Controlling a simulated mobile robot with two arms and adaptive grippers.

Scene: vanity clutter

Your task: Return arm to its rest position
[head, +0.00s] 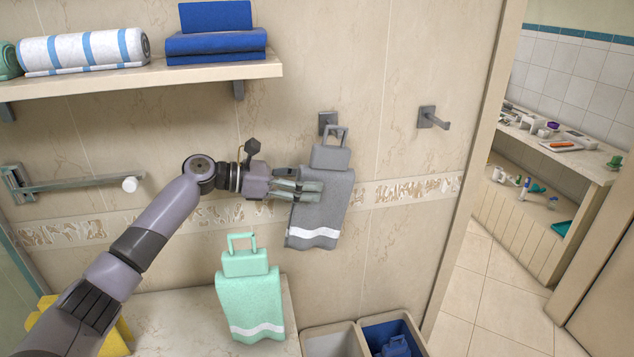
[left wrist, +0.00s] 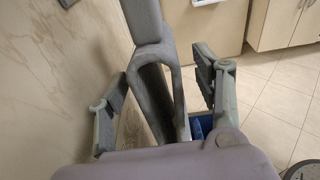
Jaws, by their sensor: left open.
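My left arm reaches in from the left in the head view. My left gripper (head: 297,190) is open beside the grey towel (head: 322,208). The grey towel has a white stripe and hangs by its top loop at a wall hook (head: 327,121). In the left wrist view the two fingers of the left gripper (left wrist: 160,88) stand apart, with the grey towel (left wrist: 150,75) between them. I cannot tell whether either finger touches it. My right gripper is in neither view.
A mint towel (head: 251,305) rests on the ledge below. A second wall hook (head: 432,118) is empty. A shelf (head: 140,84) with rolled and folded towels is above my arm, and a towel bar (head: 75,185) is at the left. Bins (head: 333,342) stand below.

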